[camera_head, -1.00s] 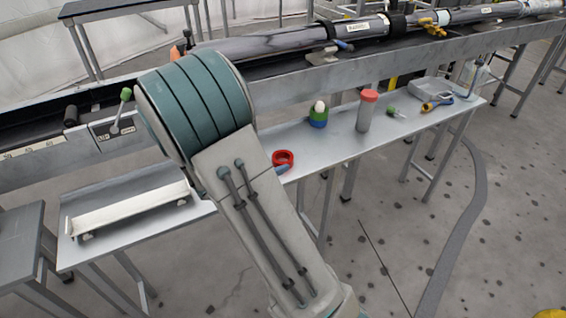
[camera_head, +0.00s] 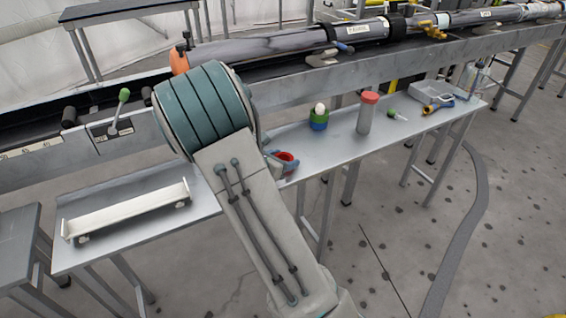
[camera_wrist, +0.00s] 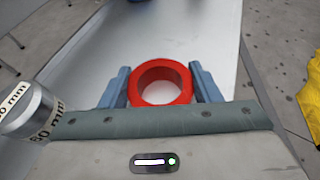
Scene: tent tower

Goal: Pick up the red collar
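The red collar (camera_head: 287,157) is a thick ring on the metal side table, beside the end of my arm. In the wrist view the red collar (camera_wrist: 135,85) is between the two blue fingers of my gripper (camera_wrist: 161,85), one on its left and one on its right. The fingers come right up to its sides with no clear gap. I cannot tell whether they press on it. In the head view my arm hides most of my gripper (camera_head: 279,165), and only some blue-grey finger shows by the collar.
The long machine bench (camera_head: 290,83) runs behind.

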